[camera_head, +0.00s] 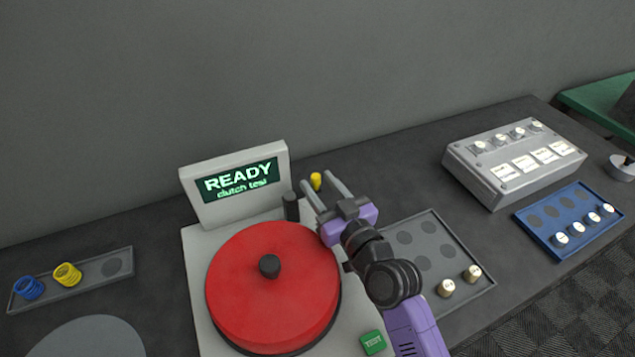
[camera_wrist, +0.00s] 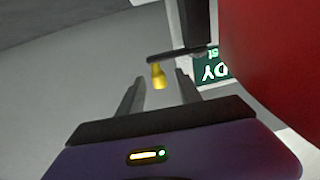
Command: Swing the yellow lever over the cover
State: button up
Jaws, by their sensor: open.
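The yellow lever tip (camera_head: 316,181) shows just past my gripper's fingers in the head view. In the wrist view the yellow knob (camera_wrist: 158,76) hangs at the end of a dark bar (camera_wrist: 180,54), between and beyond the fingertips. A dark post (camera_head: 291,207) stands beside the red cover at its back right. The round red cover (camera_head: 255,290) with a black centre knob lies on the pale machine; its edge also shows in the wrist view (camera_wrist: 285,60). My gripper (camera_head: 321,187) is open and empty, at the cover's back right. Whether the fingers touch the knob I cannot tell.
A screen (camera_head: 238,184) reading "READY clutch test" stands behind the cover. A green button (camera_head: 373,342) sits at the front. A grey tray (camera_head: 425,225) with two pale pieces lies right, under my arm. A tray with coils (camera_head: 95,277) lies left. A control box (camera_head: 515,160) stands right.

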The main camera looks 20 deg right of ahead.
jog(key=s+b, duration=0.1)
jog(key=s, duration=0.5)
jog(key=shift+s+d+b, duration=0.15)
jog(key=shift+d+b, duration=0.2)
